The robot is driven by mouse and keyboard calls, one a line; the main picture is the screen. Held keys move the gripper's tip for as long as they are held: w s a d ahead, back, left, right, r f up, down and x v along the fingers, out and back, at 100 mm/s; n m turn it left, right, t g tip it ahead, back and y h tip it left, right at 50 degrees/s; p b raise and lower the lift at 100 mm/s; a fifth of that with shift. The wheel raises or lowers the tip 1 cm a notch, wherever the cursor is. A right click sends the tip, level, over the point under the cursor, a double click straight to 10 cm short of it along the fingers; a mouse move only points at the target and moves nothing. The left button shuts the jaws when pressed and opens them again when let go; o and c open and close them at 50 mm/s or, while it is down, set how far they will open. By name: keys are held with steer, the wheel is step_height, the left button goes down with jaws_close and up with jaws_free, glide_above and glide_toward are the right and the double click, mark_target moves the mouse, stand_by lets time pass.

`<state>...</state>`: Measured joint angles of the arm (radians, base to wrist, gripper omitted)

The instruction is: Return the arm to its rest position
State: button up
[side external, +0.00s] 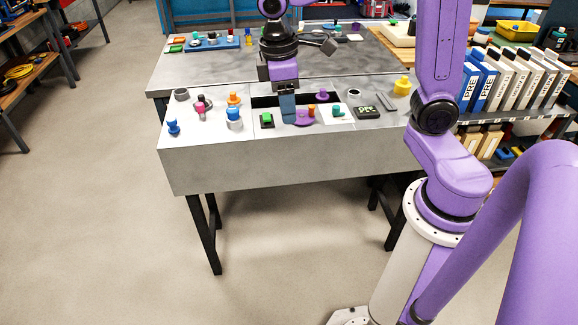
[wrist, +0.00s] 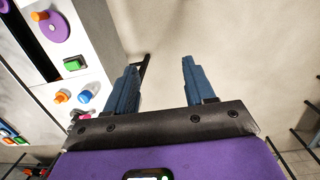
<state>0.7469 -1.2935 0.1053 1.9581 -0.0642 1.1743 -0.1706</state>
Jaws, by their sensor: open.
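My gripper (side external: 288,108) is above the front part of the grey bench (side external: 310,160), close to a long dark slot in its top. In the wrist view my gripper (wrist: 160,78) shows two blue fingers spread apart with nothing between them, and bare floor behind. A purple disc (side external: 304,119) with an orange knob lies right of the fingers in the side view, and a green block (side external: 267,119) on a dark base lies to their left. The wrist view also shows the disc (wrist: 58,28) and green block (wrist: 72,63) at its left. No duct brush can be made out.
Blue (side external: 173,127), pink (side external: 200,111) and orange-topped (side external: 234,99) knobs stand at the bench's left. A yellow piece (side external: 402,86) stands at its right. A blue tray (side external: 212,43) with small parts lies at the back.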

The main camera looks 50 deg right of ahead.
steer(key=s+f+n, duration=0.1)
steer(key=s+n, duration=0.1)
steer(key=s, duration=0.7)
steer(key=s+f+n+y, duration=0.1)
steer(key=s+f+n, duration=0.1)
steer(key=s, duration=0.7)
steer(key=shift+s+a+f+t, duration=0.25)
steer(key=shift+s+t, duration=0.1)
steer(key=shift+t, duration=0.05)
